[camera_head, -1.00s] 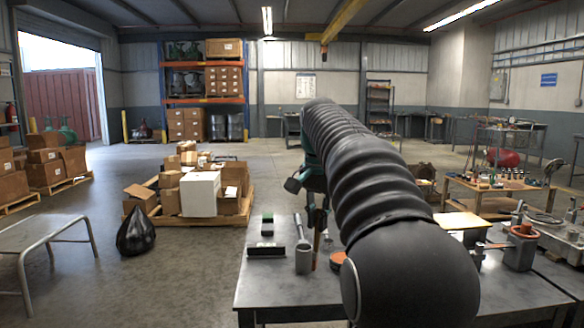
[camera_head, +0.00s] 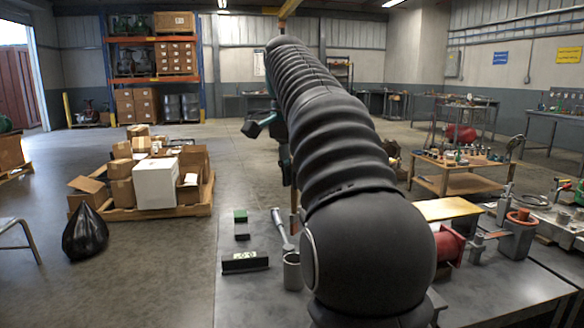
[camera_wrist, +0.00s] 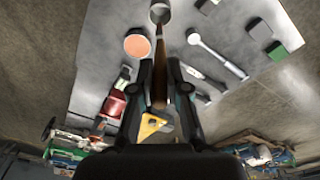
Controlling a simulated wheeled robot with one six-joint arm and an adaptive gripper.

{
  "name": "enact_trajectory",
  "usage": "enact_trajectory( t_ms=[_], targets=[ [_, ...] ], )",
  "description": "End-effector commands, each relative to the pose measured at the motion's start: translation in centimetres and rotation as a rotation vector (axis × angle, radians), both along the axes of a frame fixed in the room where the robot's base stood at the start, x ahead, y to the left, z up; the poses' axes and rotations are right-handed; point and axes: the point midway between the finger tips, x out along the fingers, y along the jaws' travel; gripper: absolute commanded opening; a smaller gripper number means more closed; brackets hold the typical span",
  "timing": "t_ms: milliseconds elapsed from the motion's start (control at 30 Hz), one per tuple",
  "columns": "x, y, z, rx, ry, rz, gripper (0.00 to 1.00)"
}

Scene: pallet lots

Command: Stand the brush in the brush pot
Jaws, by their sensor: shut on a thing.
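The brush (camera_wrist: 160,88) is a slim brown stick. It is held between the two dark fingers of my gripper (camera_wrist: 161,64), which are shut on it. In the head view the brush (camera_head: 294,222) shows in part left of my arm, roughly upright. The brush pot (camera_head: 292,272) is a grey cylinder on the metal table, just below the brush in that picture. In the wrist view the pot (camera_wrist: 159,12) lies at the top edge, and the far end of the brush points at it. I cannot tell whether that end is at, above or behind the rim.
On the grey table (camera_head: 250,300) a grey long-handled tool (camera_wrist: 215,54) lies near the pot. A black block (camera_head: 245,262), a green block (camera_head: 240,216) and an orange disc (camera_wrist: 137,46) are also close by. A red cylinder (camera_head: 449,246) stands right of my arm.

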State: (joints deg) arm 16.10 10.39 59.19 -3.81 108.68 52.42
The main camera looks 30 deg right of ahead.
Motion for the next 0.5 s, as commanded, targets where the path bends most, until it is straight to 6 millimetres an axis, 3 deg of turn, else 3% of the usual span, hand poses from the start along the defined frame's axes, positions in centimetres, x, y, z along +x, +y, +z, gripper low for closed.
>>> enact_trajectory(
  t_ms=[500],
  targets=[
    [-0.1, -0.2, -3.7, -0.001, -0.002, -0.004, 0.0]
  ],
)
